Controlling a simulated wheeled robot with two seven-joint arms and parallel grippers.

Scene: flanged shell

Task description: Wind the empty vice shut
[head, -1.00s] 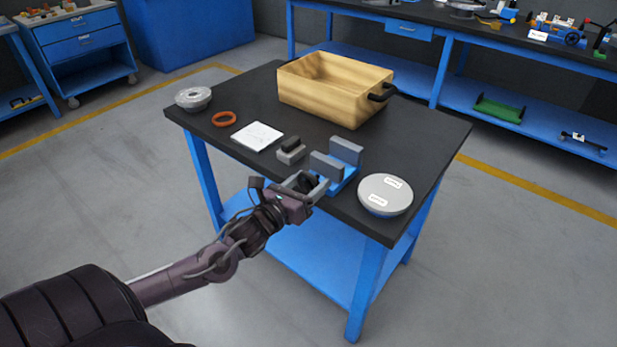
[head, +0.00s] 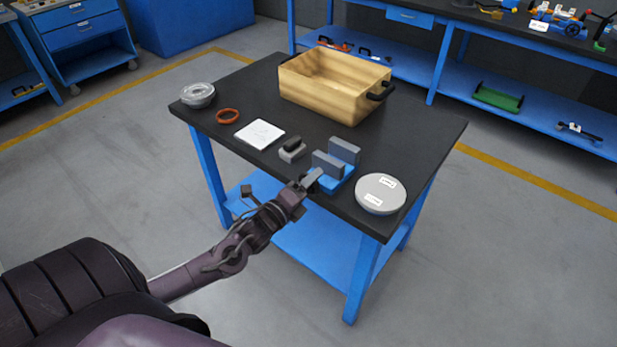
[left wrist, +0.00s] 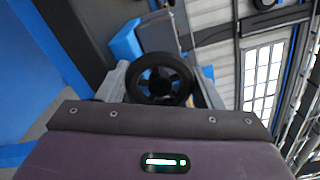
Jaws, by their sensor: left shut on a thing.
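The vice (head: 342,181) stands at the table's near edge, with a blue base and two upright grey jaws. Nothing sits between the jaws, and a gap shows between them. My left gripper (head: 311,181) is at the vice's near-left end. In the left wrist view the gripper (left wrist: 162,88) is shut on a black spoked handwheel (left wrist: 160,72), one finger on each side of it. The vice's blue base (left wrist: 126,42) shows beyond the wheel there. In the head view the gripper hides the handwheel. My right gripper is not in view.
A round grey lidded part (head: 381,193) stands close right of the vice. A small grey block with a black top (head: 292,150), a white plate (head: 260,134), an orange ring (head: 227,116) and a flanged metal part (head: 198,95) lie leftward. A wooden box (head: 330,95) stands behind.

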